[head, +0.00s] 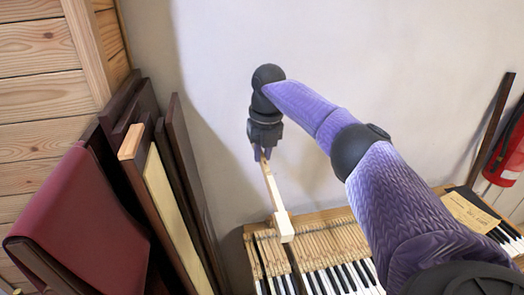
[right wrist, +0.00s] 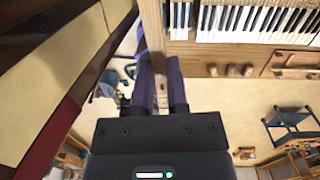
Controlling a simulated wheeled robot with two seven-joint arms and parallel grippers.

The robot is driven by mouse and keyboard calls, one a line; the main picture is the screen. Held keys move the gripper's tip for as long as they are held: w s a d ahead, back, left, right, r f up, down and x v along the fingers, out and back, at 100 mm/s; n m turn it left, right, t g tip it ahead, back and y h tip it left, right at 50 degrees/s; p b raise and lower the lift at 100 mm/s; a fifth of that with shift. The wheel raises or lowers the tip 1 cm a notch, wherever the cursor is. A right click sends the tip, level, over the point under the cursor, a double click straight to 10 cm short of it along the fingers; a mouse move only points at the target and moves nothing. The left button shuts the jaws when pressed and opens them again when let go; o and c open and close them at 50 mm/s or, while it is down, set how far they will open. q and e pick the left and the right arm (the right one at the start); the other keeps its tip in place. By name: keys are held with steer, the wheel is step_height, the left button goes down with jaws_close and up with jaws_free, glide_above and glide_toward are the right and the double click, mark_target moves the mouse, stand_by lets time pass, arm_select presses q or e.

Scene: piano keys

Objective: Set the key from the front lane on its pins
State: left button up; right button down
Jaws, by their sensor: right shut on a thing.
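My right gripper (head: 262,155) points down at the left end of the piano and is shut on one end of a long pale wooden key (head: 272,190). The key slants down toward the front, its white block-like end lowest, over the left part of the key frame (head: 325,243). I cannot tell whether that end touches anything. In the right wrist view the key (right wrist: 153,28) rises between the two fingers of the gripper (right wrist: 159,80). Dark gaps show in the key row near the key's lower end. The pins and the front lane are not clear. My left gripper is not in view.
Black and white piano keys (head: 345,276) run right from the frame. A tan card (head: 470,212) lies at the right. A red extinguisher (head: 506,160) hangs far right. The wall behind is bare.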

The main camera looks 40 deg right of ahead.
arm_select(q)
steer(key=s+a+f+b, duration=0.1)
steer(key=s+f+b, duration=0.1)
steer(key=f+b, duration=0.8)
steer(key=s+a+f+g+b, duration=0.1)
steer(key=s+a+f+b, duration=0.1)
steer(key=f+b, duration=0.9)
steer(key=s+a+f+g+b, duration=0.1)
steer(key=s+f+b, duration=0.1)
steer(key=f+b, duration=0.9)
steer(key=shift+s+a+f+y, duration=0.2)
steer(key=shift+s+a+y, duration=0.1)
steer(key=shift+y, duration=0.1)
arm_select(e)
step_height(320, 180, down, 37)
steer(key=g, duration=0.1)
steer(key=shift+w, duration=0.35)
step_height(320, 180, down, 3)
steer(key=b, duration=0.2)
steer(key=shift+r+b, duration=0.1)
steer(key=shift+b, duration=0.3)
steer(key=shift+f, duration=0.6)
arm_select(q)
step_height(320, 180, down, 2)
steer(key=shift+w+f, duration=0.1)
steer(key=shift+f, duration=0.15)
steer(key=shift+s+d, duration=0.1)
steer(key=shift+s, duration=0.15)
